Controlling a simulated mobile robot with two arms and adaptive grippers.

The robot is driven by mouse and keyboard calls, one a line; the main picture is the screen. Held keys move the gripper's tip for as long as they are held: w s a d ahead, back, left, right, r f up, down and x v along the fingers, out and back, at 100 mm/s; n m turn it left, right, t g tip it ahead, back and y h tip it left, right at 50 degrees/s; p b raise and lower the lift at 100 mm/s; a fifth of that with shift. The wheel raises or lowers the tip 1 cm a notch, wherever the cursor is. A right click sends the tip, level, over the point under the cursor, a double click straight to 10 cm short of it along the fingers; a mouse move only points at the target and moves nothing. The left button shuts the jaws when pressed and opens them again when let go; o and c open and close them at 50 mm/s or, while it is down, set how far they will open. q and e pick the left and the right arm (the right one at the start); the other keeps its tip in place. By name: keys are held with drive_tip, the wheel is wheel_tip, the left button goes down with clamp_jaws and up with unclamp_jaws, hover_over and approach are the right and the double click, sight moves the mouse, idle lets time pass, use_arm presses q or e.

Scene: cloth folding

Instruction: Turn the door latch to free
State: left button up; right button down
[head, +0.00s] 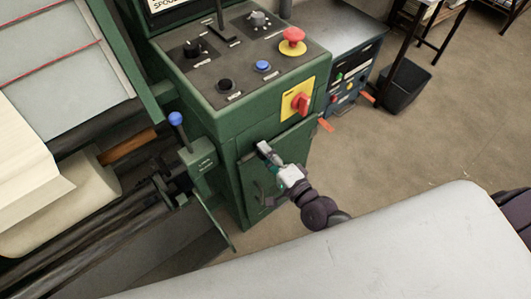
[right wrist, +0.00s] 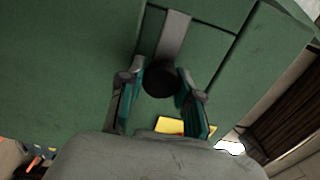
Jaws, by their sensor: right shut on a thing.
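The door latch (head: 263,147) is a grey metal piece on the green cabinet door (head: 245,178) in the head view. My right gripper (head: 273,160) reaches it from the lower right. In the right wrist view, the latch shows as a grey bar (right wrist: 174,36) with a dark round knob (right wrist: 160,80) at its end. The teal-lined fingers of my right gripper (right wrist: 161,90) stand on both sides of the knob and are shut on it. The gripper hides part of the latch in the head view. My left gripper is not in view.
Above the door are a red rotary switch on a yellow plate (head: 291,101) and a sloped control panel (head: 235,80) with knobs and a red button (head: 293,40). A blue-topped lever (head: 176,119) stands to the left. Open floor (head: 440,130) lies to the right.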

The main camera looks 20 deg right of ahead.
idle(0.3)
drive_tip(key=c, duration=0.8)
unclamp_jaws()
drive_tip(key=v, duration=1.2)
drive_tip(key=s+d+f+n+g+h, duration=0.25)
drive_tip(key=f+n+g, duration=0.2)
drive_tip(key=f, duration=0.95)
drive_tip(key=s+d+f+n+g+h, duration=0.1)
drive_tip(key=s+d+f+n+g, duration=0.3)
drive_tip(key=f, duration=1)
drive_tip(key=s+f+n+g+h, duration=0.1)
drive_tip(key=s+f+n+g, duration=0.1)
drive_tip(key=s+f, duration=0.3)
drive_tip(key=s+f+n+g, duration=0.3)
drive_tip(key=s+f, duration=0.2)
drive_tip(key=s, duration=0.3)
drive_tip(key=s+f+n+g+h, duration=0.1)
drive_tip(key=s+f+n+g, duration=0.1)
drive_tip(key=s, duration=0.5)
drive_tip(key=shift+s+a+f+n+g+h, duration=0.1)
drive_tip(key=shift+a+f+n+g+h, duration=0.2)
drive_tip(key=shift+f, duration=0.4)
drive_tip(key=shift+d+f+n+t+h, duration=0.1)
drive_tip(key=shift+f+n, duration=0.25)
drive_tip(key=shift+f, duration=0.35)
